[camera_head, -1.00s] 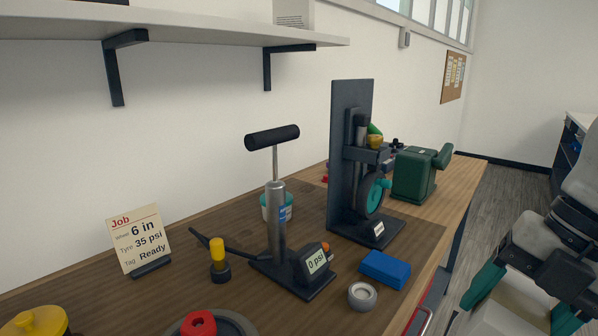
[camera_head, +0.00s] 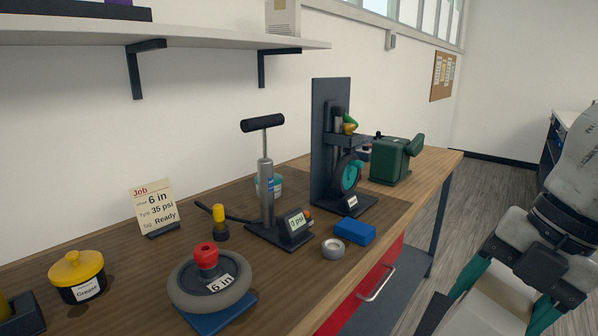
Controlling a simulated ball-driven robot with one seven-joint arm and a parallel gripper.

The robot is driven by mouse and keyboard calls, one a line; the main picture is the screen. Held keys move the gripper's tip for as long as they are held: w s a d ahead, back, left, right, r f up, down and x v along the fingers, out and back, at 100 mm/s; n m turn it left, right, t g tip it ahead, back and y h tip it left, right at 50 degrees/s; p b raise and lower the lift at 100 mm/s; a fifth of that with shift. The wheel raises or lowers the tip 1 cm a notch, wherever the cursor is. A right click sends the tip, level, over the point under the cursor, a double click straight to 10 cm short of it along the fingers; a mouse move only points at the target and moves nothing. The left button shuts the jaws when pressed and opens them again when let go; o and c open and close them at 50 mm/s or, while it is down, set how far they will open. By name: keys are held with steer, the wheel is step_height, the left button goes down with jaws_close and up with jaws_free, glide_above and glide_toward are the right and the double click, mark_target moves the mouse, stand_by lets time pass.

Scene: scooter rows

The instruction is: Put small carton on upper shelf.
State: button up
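My gripper (camera_head: 492,306) is at the lower right, beyond the bench's front edge. Its teal fingers lie on both sides of a pale, box-like thing that looks like the small carton (camera_head: 478,312). The carton's lower part is cut off by the picture's edge, and the finger contact is only partly seen. The upper shelf (camera_head: 215,32) is a pale board on dark brackets, high on the wall at the upper left. My gripper is well to the right of it and lower.
On the shelf stand a pale printed box (camera_head: 283,18) and a dark purple-topped thing (camera_head: 75,12). The shelf between them looks bare. The bench below holds a pump (camera_head: 266,190), a dark press (camera_head: 331,140), a wheel (camera_head: 180,285) and a grease pot (camera_head: 77,275).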

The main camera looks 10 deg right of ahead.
mark_target(451, 308)
steer(key=w+m, duration=0.1)
steer(key=w, duration=0.1)
steer(key=w+m+p, duration=0.1)
steer(key=w, duration=0.1)
steer(key=w+m+t, duration=0.1)
steer(key=shift+w+d+f+m+h, duration=0.25)
steer(key=shift+w+d+m+h, duration=0.05)
steer(key=shift+w+h, duration=0.1)
steer(key=w+a+f+m+h+p, duration=0.1)
steer(key=w+f+m+h+p, duration=0.25)
steer(key=w+f+m, duration=0.85)
steer(key=s+a+f+m+p, duration=0.1)
steer(key=s+a+f+m, duration=0.2)
steer(key=f, duration=0.4)
steer(key=s+a+f+m+g+h+p, duration=0.1)
steer(key=s+a+f+m+p, duration=0.1)
steer(key=s+f, duration=0.3)
steer(key=s+a+f+m+h+p, duration=0.1)
steer(key=s+a+f+m+p, duration=0.1)
steer(key=f, duration=0.6)
steer(key=s+a+m, duration=0.1)
steer(key=s+a, duration=0.1)
steer(key=shift+s+a+f+m, duration=0.3)
steer(key=shift+f+m, duration=0.05)
steer(key=shift+m, duration=0.05)
steer(key=shift+a, duration=0.1)
